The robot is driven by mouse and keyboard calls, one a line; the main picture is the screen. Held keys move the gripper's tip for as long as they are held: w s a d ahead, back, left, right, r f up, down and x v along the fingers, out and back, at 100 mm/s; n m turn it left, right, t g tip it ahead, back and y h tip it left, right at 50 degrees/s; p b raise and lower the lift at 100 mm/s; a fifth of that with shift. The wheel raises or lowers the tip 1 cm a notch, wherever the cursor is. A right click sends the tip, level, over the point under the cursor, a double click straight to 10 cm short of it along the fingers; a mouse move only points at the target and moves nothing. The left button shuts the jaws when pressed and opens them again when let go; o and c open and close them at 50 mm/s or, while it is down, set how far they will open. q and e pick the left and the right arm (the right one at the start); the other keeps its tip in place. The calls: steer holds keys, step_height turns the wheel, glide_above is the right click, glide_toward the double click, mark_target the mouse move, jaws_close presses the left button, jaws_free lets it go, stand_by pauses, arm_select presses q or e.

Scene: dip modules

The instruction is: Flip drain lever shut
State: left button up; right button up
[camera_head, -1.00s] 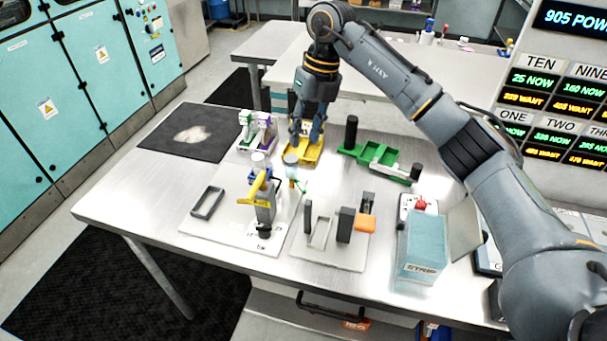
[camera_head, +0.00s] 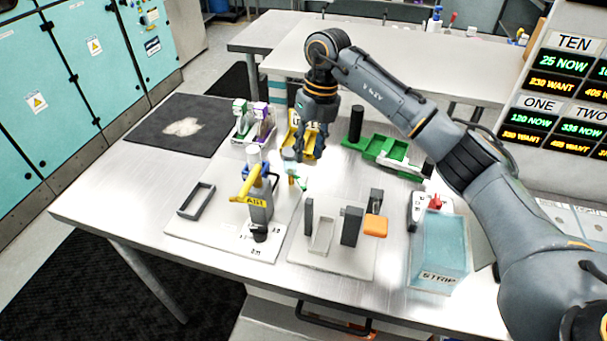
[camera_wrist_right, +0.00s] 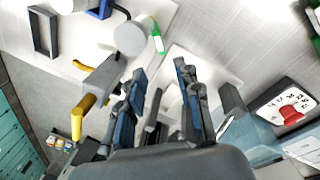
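The yellow lever also shows in the right wrist view (camera_wrist_right: 80,118). A small green-tipped lever (camera_head: 301,184) sits by a pale cylinder at the unit's right; its green end shows in the right wrist view (camera_wrist_right: 157,40). I cannot read which one is the drain lever. My right gripper (camera_head: 321,155) hangs behind and right of the unit, open and empty, its fingers (camera_wrist_right: 160,70) apart. My left gripper is out of view.
A grey plate (camera_head: 334,262) with dark posts and an orange block (camera_head: 376,226) stands right of the unit. A blue STRIP box (camera_head: 440,250) is further right. Yellow (camera_head: 299,138) and green (camera_head: 388,150) trays lie behind. Bare table lies at front left.

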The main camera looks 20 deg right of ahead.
mark_target(302, 184)
steer(key=f, duration=0.3)
steer(key=a+f+p, duration=0.1)
steer(key=f, duration=0.5)
steer(key=shift+a+p, duration=0.15)
steer(key=shift+p, duration=0.25)
steer(key=shift+r, duration=0.1)
jaws_close()
